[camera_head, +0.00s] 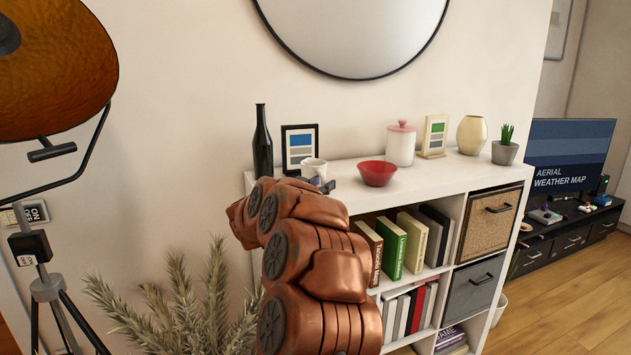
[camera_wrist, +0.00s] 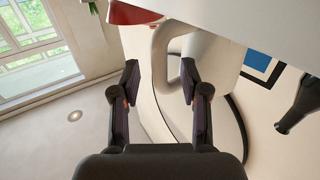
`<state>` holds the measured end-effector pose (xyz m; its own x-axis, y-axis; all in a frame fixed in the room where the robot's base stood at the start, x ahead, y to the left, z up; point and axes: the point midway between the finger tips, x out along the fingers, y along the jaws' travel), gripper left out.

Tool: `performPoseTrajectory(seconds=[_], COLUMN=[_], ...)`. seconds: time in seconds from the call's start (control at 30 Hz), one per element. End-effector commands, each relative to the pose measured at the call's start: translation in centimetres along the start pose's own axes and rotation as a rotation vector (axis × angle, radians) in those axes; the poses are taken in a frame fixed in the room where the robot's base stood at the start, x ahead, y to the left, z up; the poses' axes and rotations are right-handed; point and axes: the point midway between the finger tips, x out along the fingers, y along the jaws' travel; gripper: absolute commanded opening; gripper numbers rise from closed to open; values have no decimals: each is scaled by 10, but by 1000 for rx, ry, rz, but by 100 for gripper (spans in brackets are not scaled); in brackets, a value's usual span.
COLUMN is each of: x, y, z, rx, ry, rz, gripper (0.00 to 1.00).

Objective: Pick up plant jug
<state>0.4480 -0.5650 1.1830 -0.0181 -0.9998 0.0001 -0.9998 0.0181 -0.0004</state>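A small white jug (camera_head: 314,169) stands on top of the white shelf, in front of a dark picture frame. In the wrist view the jug (camera_wrist: 212,58) is large, with its handle (camera_wrist: 163,55) towards the space between my fingers. My gripper (camera_wrist: 160,82) is open, its two dark fingers apart, with nothing held. In the head view my gripper (camera_head: 326,185) is mostly hidden behind my copper-coloured arm, close to the jug. I cannot tell whether the fingers touch it. A green plant in a grey pot (camera_head: 505,153) stands at the shelf's right end.
A red bowl (camera_head: 377,173) is just right of the jug, and a dark bottle (camera_head: 262,142) is to its left. A pink-lidded jar (camera_head: 401,146), a small frame (camera_head: 435,136) and a cream vase (camera_head: 471,135) stand farther right on the white shelf (camera_head: 440,172).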

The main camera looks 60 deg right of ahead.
Motion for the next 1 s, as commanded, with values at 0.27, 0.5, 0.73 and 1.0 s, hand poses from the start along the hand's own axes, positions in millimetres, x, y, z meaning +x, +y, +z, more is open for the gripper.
performPoseTrajectory(seconds=[0.27, 0.5, 0.73, 1.0], x=[0, 0, 0, 0], y=[0, 0, 0, 0], z=[0, 0, 0, -1], rx=[0, 0, 0, 1], ry=[0, 0, -1, 1], rz=[0, 0, 0, 0], gripper=[16, 0, 0, 0])
